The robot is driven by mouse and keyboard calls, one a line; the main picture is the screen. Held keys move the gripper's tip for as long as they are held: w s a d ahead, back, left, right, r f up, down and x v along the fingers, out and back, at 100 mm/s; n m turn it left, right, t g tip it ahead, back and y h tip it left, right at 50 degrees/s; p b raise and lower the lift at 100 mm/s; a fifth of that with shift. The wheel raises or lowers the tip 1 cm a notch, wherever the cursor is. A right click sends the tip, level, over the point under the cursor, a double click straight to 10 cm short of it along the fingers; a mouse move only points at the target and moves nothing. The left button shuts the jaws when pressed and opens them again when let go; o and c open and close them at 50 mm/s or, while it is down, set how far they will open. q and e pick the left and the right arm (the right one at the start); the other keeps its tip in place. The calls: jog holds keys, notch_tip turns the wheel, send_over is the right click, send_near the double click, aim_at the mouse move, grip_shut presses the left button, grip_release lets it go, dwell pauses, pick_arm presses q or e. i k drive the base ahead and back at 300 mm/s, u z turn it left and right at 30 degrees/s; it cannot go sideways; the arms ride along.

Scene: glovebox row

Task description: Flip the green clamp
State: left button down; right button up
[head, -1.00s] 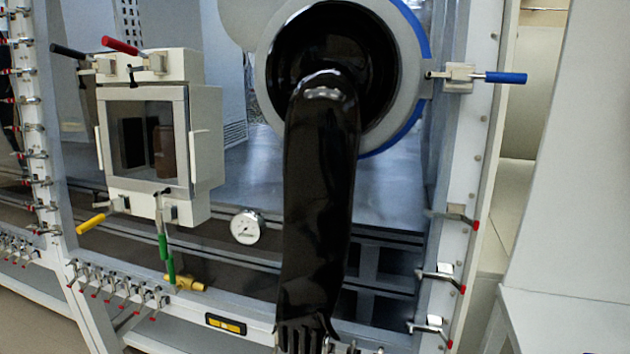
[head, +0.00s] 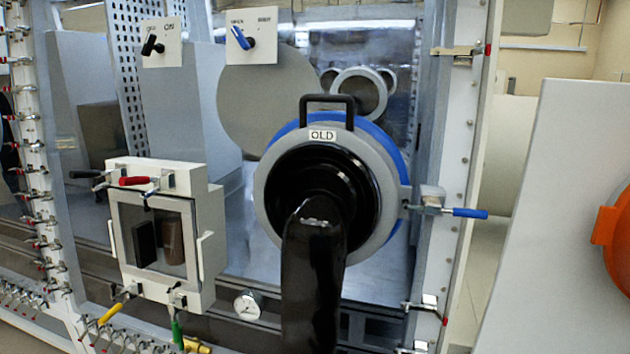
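The green clamp (head: 177,334) is at the bottom of the head view, below the small white box door (head: 156,238). Its green handle hangs down from a metal bracket and its lower end is cut off by the picture edge. Other clamps sit around the same box: a red-handled one (head: 139,181) and a black-handled one (head: 88,174) on top, and a yellow-handled one (head: 110,314) at the lower left. Neither of my grippers shows in the head view.
A black glove sleeve (head: 314,270) hangs from the round port (head: 268,195) labelled OLD. A blue-handled clamp (head: 469,213) sticks out right of the port. Two switches (head: 153,46) (head: 243,38) are above. An orange object (head: 612,238) is at the right edge.

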aim_at(175, 323)
jog(key=z, duration=1.15)
jog(key=k, duration=0.35)
jog(key=u, duration=0.55)
